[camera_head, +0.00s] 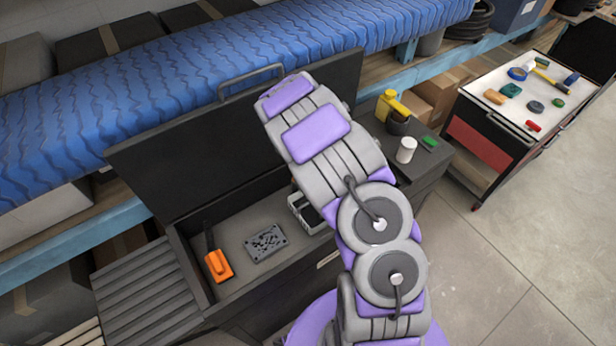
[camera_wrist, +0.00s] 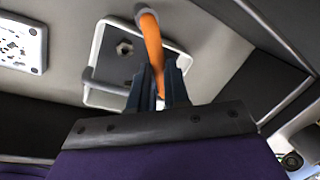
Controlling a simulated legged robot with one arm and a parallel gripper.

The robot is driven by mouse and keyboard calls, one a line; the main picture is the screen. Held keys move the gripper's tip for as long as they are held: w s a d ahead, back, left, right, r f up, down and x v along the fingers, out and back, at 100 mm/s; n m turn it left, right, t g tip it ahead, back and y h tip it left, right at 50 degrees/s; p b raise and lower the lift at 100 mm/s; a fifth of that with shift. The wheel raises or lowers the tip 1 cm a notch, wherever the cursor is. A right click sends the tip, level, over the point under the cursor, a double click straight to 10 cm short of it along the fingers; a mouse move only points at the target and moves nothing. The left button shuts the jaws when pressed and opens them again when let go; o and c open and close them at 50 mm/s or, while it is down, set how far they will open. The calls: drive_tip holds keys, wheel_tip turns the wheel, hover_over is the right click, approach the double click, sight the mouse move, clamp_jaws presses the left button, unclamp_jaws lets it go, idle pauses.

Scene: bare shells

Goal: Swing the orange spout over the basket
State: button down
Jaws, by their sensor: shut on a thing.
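In the wrist view, my gripper (camera_wrist: 158,88) is shut on the lower part of the orange spout (camera_wrist: 152,42), a slim tube with a rounded upper end. The spout crosses the picture of the white-rimmed basket (camera_wrist: 98,50); its height above the basket is hard to tell. A grey hex nut (camera_wrist: 125,48) shows within the basket rim. The jaws cover the near part of the basket. In the head view, the basket (camera_head: 296,208) shows partly beside my arm; my arm hides the gripper and spout.
A spotted plate (camera_head: 266,243) and an orange block (camera_head: 218,265) with a dark handle lie left in the open chest. The raised dark lid (camera_head: 190,140) stands behind. A yellow-topped tool (camera_head: 392,106), white cup (camera_head: 406,150) and green block (camera_head: 430,142) sit right of my arm.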

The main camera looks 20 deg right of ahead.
drive_tip(key=c, duration=1.1)
unclamp_jaws()
drive_tip(key=shift+r, duration=0.1)
wheel_tip(320, 180, up, 17)
drive_tip(key=s+a+p, duration=0.1)
drive_tip(key=s+a, duration=0.1)
drive_tip(key=shift+s+a, duration=0.2)
